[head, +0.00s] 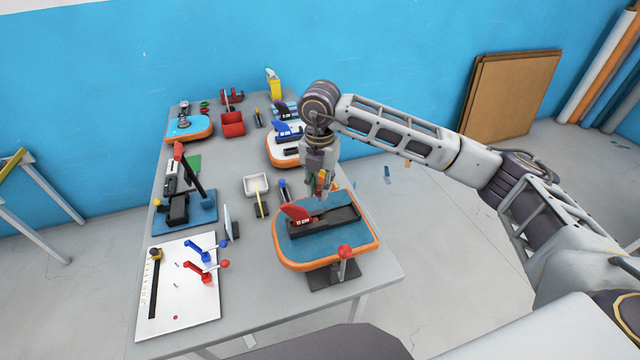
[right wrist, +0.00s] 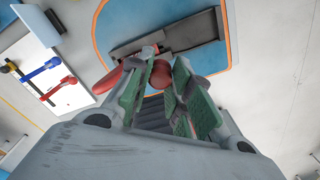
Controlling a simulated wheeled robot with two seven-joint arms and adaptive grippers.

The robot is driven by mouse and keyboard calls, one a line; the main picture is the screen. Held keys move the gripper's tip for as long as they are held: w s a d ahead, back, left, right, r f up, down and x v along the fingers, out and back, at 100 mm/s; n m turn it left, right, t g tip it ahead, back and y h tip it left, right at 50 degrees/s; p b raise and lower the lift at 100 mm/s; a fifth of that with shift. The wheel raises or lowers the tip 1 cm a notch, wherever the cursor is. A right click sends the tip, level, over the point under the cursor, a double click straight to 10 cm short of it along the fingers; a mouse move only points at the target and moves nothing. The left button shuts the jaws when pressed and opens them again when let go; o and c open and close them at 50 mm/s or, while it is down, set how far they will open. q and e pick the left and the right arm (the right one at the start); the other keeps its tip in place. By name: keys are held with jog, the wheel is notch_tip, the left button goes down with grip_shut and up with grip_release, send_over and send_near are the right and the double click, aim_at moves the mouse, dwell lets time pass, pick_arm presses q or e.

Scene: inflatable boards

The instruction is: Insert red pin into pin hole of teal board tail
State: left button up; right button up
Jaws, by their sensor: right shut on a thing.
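The teal board tail (head: 292,252) with an orange rim lies at the front right of the table. A dark fin box (head: 345,221) runs across it, and a red fin (head: 296,213) stands at its left part. My right gripper (head: 322,190) points down just above the back of the board tail. In the right wrist view its green-padded fingers (right wrist: 165,85) are shut on the red pin (right wrist: 163,73), whose rounded red part shows between the fingertips. The pin's tip and the pin hole cannot be made out. My left gripper is not in view.
A red-knobbed lever clamp (head: 344,254) stands at the board's front edge. A white panel (head: 185,300) with red and blue levers lies at the left front. A white tray (head: 256,184) and a second board (head: 283,152) are behind.

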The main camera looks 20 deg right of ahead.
jog(key=shift+m, duration=0.6)
dwell(0.3)
jog(key=shift+f+b, duration=0.1)
jog(key=shift+b, duration=0.2)
jog(key=shift+f+b, duration=2.1)
jog(key=shift+f, duration=0.7)
jog(key=shift+b, duration=0.45)
dwell(0.5)
jog(key=shift+f+b, duration=0.9)
jog(key=shift+f, duration=0.3)
dwell(0.5)
jog(key=shift+r+p, duration=0.4)
jog(key=shift+r, duration=0.5)
dwell(0.4)
